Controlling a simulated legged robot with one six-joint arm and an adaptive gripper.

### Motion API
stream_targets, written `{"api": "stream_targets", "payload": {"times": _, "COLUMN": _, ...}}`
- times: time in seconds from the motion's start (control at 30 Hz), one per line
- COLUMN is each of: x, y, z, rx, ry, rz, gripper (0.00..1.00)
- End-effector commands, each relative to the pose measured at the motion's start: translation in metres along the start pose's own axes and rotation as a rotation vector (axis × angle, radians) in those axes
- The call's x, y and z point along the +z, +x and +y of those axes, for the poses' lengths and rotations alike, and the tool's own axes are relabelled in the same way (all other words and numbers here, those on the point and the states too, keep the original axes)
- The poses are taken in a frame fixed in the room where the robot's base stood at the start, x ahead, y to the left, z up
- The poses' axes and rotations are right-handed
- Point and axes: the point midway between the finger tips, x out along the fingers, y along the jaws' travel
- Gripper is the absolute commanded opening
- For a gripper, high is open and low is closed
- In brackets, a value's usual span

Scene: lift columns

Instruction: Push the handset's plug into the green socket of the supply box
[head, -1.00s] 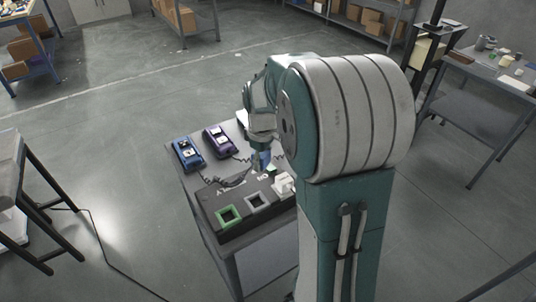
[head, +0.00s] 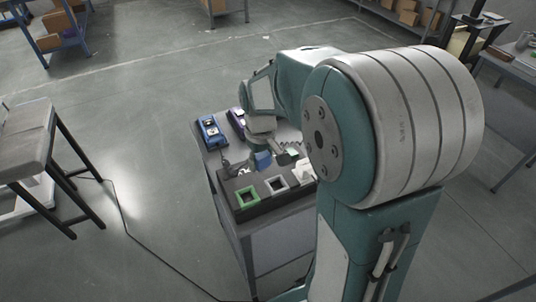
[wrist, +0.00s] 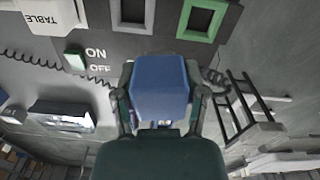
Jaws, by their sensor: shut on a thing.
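My gripper (wrist: 161,98) is shut on a blue plug (wrist: 160,88), with one finger on each side. In the head view the blue plug (head: 262,160) hangs below my gripper (head: 262,150), behind the supply box's sockets. The supply box (head: 228,186) is dark, with a green-rimmed socket (head: 247,197) at its left end. In the wrist view the green socket (wrist: 206,18) lies above and right of the plug, apart from it, and looks empty. The blue handset (head: 211,131) lies at the table's back left. The plug's front end is hidden.
A grey socket (head: 276,185) sits beside the green one, and a white plug (head: 303,170) fills the place further right. A green switch (wrist: 74,60) is near the ON/OFF lettering. A purple handset (head: 236,119) and coiled cords lie behind the box. A stool (head: 30,150) stands left.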

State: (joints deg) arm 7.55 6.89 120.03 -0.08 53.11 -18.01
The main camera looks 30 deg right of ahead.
Motion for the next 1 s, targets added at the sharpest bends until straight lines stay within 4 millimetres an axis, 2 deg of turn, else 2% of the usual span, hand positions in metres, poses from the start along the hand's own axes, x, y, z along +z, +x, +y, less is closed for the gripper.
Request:
{"api": "stream_targets", "payload": {"times": 0.63, "x": 0.006, "y": 0.0, "z": -0.055, "rx": 0.0, "ry": 0.184, "rz": 0.001, "gripper": 0.07}}
{"api": "stream_targets", "payload": {"times": 1.0, "x": 0.006, "y": 0.034, "z": -0.054, "rx": 0.0, "ry": 0.184, "rz": -0.002, "gripper": 0.07}}
